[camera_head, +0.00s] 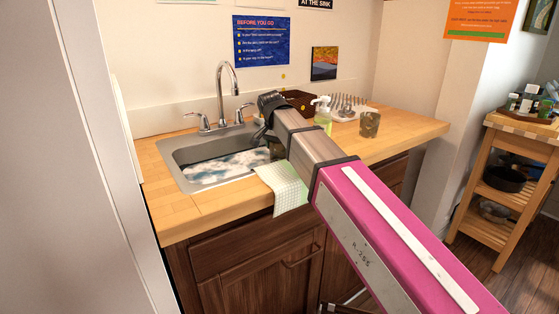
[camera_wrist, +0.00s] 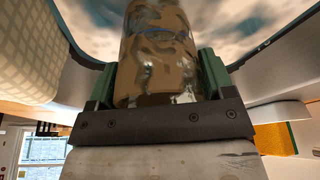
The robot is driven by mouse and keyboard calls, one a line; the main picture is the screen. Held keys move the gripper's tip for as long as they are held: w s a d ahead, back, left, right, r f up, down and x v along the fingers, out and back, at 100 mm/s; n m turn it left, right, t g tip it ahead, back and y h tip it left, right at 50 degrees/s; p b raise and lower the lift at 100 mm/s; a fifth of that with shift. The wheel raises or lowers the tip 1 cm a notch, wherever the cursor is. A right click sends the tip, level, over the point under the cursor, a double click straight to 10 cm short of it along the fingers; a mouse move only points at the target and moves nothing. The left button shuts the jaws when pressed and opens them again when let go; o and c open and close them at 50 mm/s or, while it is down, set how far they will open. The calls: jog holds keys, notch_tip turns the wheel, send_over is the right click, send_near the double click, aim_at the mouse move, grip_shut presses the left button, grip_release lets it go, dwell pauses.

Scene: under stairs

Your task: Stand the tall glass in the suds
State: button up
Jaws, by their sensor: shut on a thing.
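My gripper (camera_wrist: 158,82) is shut on a tall, clear, brown-tinted glass (camera_wrist: 155,45), with a green finger on each side of it. In the wrist view the glass is in front of the suds (camera_wrist: 235,25). I cannot tell whether its base touches them. In the head view my gripper (camera_head: 262,134) is at the right part of the sink (camera_head: 176,158), and my arm hides most of it and the held glass. White suds (camera_head: 222,166) on dark water fill the sink bottom.
The faucet (camera_head: 228,80) stands behind the sink. A checked cloth (camera_head: 284,188) hangs over the counter's front edge. A soap bottle (camera_head: 323,115), a brown box (camera_head: 297,101), a dish rack (camera_head: 348,106) and another glass (camera_head: 369,125) stand to the right. The counter's right end (camera_head: 415,124) is clear.

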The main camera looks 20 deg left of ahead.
aim_at(280, 157)
jog(key=shift+f, duration=2.25)
jog(key=o, duration=1.3)
jog(key=shift+f, duration=0.1)
jog(key=v, duration=1.2)
